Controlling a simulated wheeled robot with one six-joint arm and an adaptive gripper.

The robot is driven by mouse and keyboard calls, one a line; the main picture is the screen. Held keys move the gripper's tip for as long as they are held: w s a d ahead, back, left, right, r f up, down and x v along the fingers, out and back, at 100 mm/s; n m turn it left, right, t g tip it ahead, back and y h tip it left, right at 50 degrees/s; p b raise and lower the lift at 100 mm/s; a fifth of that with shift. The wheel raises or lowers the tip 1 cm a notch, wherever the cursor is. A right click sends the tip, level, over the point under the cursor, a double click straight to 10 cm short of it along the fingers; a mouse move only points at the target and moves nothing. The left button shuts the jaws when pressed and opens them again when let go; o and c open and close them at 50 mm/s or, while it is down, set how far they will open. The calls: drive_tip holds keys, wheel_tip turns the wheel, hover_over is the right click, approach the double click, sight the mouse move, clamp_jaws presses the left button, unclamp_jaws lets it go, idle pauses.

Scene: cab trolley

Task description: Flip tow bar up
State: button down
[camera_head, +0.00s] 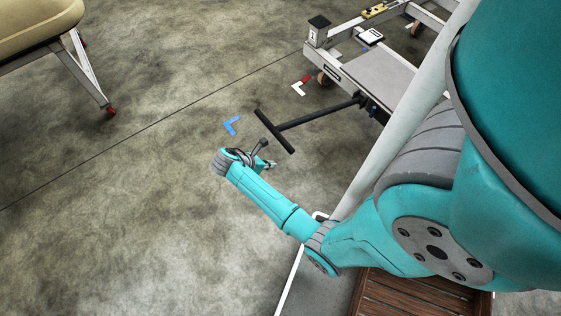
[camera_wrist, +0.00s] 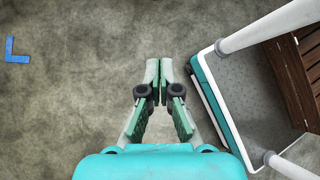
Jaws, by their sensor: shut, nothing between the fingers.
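The tow bar (camera_head: 322,116) is a dark rod with a crossbar handle (camera_head: 274,131) at its free end. It reaches out to the left from the low front of the white trolley (camera_head: 380,75) in the head view. It looks lowered, with the handle out over the floor. My gripper (camera_head: 271,164) is just below the handle in the head view, apart from it as far as I can tell. In the wrist view my gripper (camera_wrist: 160,62) has its green fingertips together with nothing between them. The tow bar does not show in the wrist view.
A blue corner mark (camera_head: 232,126) lies on the concrete floor, also in the wrist view (camera_wrist: 15,50). A red-and-white mark (camera_head: 301,86) lies near the trolley wheel. A yellowish padded thing on wheeled legs (camera_head: 35,25) stands at upper left.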

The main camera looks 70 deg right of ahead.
idle(0.3)
drive_tip(key=s+d+f, duration=0.4)
drive_tip(key=d, duration=0.3)
drive_tip(key=shift+s+d, duration=0.15)
idle(0.6)
drive_tip(key=shift+r, duration=0.1)
